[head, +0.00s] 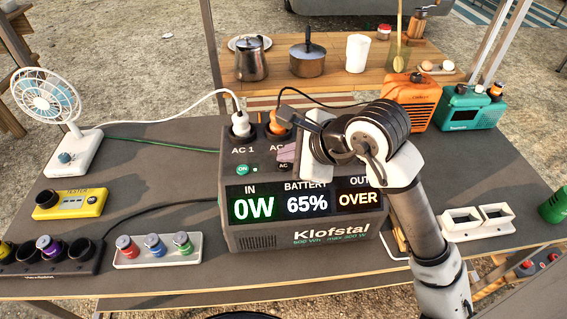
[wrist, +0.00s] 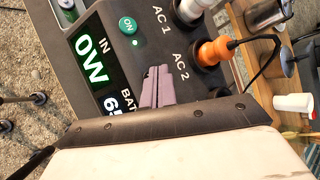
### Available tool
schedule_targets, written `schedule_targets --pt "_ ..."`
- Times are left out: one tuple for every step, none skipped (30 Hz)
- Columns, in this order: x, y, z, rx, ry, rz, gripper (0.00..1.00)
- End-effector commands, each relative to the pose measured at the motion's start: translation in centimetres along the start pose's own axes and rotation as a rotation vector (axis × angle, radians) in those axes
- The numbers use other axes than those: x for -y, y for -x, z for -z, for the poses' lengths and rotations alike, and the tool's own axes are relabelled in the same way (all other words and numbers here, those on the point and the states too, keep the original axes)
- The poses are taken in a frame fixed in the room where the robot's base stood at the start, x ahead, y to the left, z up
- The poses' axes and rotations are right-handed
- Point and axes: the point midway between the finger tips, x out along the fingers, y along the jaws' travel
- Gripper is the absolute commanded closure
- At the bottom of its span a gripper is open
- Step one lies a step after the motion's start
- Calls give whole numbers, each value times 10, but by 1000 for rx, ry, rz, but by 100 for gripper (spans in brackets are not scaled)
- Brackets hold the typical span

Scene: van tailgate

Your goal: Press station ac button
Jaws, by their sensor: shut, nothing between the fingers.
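The power station (head: 305,238) is a dark box marked Klofstal in the middle of the table. Its display reads IN 0W, BATTERY 65% and OUT OVER. A green ON button (head: 242,170) with a small light beside it is on the sloped top panel; it also shows in the wrist view (wrist: 127,25). My gripper (head: 286,153) is shut and empty over that panel. Its mauve fingertips (wrist: 157,88) cover part of the panel; I cannot tell whether they touch it.
A white plug (head: 240,124) sits in AC 1 and an orange plug (head: 279,122) in AC 2, close behind my gripper, with cables trailing. A white fan (head: 60,120) stands left. An orange device (head: 408,100) and a teal radio (head: 470,108) stand right. The front left table has small gadgets.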

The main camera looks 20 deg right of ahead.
Motion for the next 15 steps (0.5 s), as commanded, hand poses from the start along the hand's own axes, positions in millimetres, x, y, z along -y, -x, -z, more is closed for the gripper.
schedule_targets --pt "0 0 0 0 0 0 100" --pt "0 0 0 0 0 0 100" --pt "0 0 0 0 0 0 100" --pt "0 0 0 0 0 0 100" --pt "0 0 0 0 0 0 100" --pt "0 0 0 0 0 0 100" --pt "-1 -1 1 0 0 0 100" --pt "-1 -1 1 0 0 0 100" --pt "-1 -2 2 0 0 0 100" --pt "-2 -3 2 0 0 0 100" --pt "-2 -3 2 -1 0 0 100" --pt "-3 -4 3 -1 0 1 100" --pt "-3 -4 4 -1 0 1 100" --pt "-3 -5 4 -1 0 1 100" --pt "-4 -6 4 -1 0 1 100"
